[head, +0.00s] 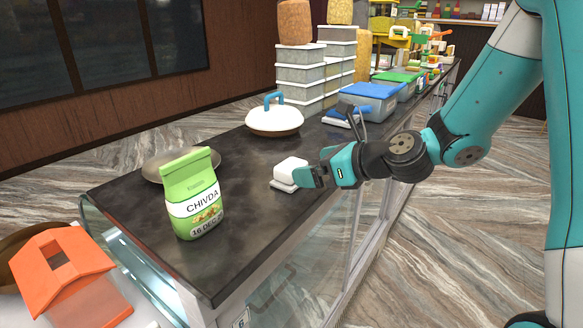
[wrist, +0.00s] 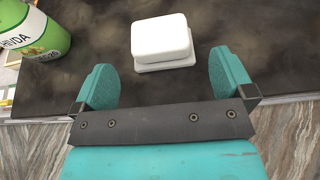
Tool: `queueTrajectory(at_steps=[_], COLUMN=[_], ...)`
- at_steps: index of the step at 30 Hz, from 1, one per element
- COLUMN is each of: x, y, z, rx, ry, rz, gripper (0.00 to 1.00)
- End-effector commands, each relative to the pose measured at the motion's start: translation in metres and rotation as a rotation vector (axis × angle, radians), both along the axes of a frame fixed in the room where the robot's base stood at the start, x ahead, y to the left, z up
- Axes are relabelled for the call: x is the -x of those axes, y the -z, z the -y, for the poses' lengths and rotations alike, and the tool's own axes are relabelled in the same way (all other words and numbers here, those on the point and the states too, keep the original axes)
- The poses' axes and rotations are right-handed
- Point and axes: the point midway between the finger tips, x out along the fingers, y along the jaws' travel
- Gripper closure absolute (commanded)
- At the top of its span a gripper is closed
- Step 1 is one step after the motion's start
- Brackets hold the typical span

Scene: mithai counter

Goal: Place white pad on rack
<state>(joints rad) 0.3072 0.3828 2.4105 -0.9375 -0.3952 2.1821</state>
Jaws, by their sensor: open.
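The white pad (head: 291,168) is a small rounded block on the dark counter. A thin pale slab (head: 284,185) shows beneath it, and I cannot tell whether that is a separate thing. In the wrist view the white pad (wrist: 160,37) lies ahead of the gap between the fingers, with the slab's edge (wrist: 165,67) showing on its near side. My gripper (head: 312,176) is open and empty, close to the pad's right side in the head view. In the wrist view the fingers (wrist: 170,80) are spread wider than the pad. I cannot make out a rack for certain.
A green CHIVDA bag (head: 193,195) stands on the counter (head: 245,215) left of the pad; it also shows in the wrist view (wrist: 32,32). A white domed lid with a blue handle (head: 274,121), stacked boxes (head: 300,72) and a blue-lidded tub (head: 368,100) stand farther back.

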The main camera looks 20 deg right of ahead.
Motion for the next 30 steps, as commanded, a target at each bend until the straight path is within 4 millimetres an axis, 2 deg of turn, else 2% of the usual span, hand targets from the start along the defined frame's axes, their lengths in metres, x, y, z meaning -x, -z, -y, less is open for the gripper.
queueTrajectory(at_steps=[8, 16, 25, 30], x=[-0.018, -0.048, -0.052, -0.052], y=[0.005, 0.016, 0.021, 0.021], z=[-0.014, -0.035, -0.038, -0.038], rx=[0.001, 0.002, 0.002, 0.002], ry=[-0.002, 0.0, 0.001, 0.001], rz=[-0.001, -0.001, 0.0, 0.0], gripper=[0.0, 0.0, 0.0, 0.39])
